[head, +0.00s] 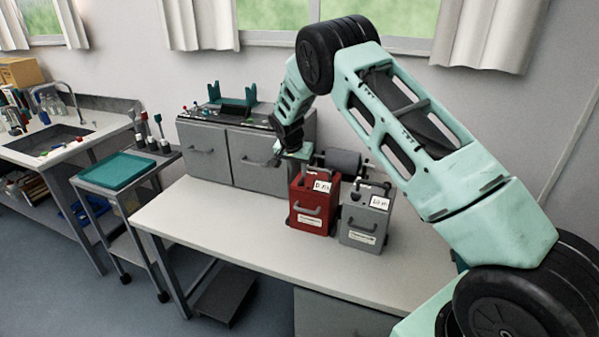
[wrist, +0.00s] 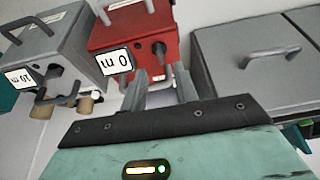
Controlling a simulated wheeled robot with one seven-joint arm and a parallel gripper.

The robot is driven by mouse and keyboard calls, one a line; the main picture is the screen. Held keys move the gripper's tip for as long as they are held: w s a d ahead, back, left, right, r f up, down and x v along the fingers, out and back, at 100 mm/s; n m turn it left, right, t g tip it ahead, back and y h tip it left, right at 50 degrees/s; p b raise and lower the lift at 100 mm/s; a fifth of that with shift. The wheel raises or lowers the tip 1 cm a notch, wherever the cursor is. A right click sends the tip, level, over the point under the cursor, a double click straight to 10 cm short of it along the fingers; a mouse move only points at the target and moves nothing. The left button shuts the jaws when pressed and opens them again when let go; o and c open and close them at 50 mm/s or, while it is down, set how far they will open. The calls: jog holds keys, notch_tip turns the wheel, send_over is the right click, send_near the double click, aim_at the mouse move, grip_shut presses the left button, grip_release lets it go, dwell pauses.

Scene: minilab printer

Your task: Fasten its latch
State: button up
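A red box (head: 314,208) with a top handle, a front handle and a white label stands on the white table; it also shows in the wrist view (wrist: 122,38). A dark knob-like part (wrist: 158,48) is on its face beside the label reading "0 m", upside down. I cannot tell whether this is the latch. A similar grey box (head: 365,226) stands to its right and shows at the left of the wrist view (wrist: 48,45). My gripper (wrist: 161,70) is at the red box's back left, fingers apart, nothing between them. Contact with the box is unclear.
Grey cabinets (head: 255,160) with handles stand left of the boxes, a teal rack (head: 234,104) on top. A dark roller (head: 343,161) lies behind the boxes. The table's front left (head: 215,222) is clear. A trolley with a teal tray (head: 117,172) stands further left.

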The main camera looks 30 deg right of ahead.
aim_at(301, 179)
jog(key=shift+p+x, duration=0.8)
jog(key=shift+x, duration=1.9)
jog(key=shift+c, duration=0.3)
grip_shut()
